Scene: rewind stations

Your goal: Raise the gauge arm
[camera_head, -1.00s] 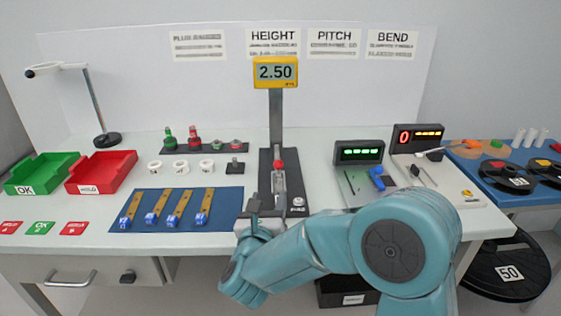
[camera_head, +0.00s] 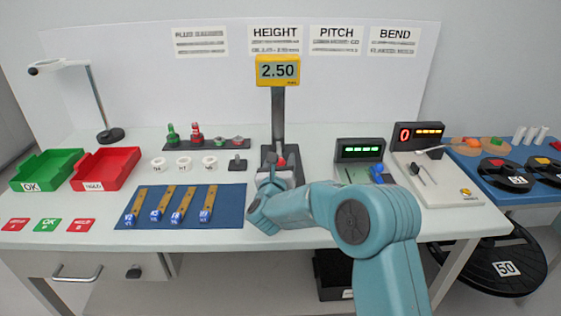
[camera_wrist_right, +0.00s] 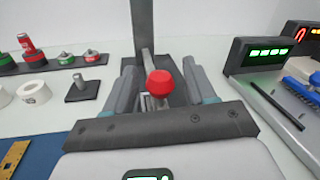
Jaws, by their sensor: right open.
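The height gauge stands at the middle of the bench, with a dark column (camera_head: 278,115) and a yellow display (camera_head: 278,71) reading 2.50. Its red knob (camera_head: 281,161) shows low in front of the column, partly hidden by my right gripper. In the right wrist view the red knob (camera_wrist_right: 160,84) lies between the two grey fingers of my right gripper (camera_wrist_right: 162,88). The fingers are open, with a gap on each side of the knob. The part under the knob is mostly hidden by the gripper body. My left gripper is not in view.
A blue mat (camera_head: 225,207) with several strips lies left of my right arm. A small dark block with a peg (camera_head: 237,164) stands close left of the gauge. The pitch readout (camera_head: 360,150) stands close right. Green (camera_head: 48,168) and red (camera_head: 105,167) trays are far left.

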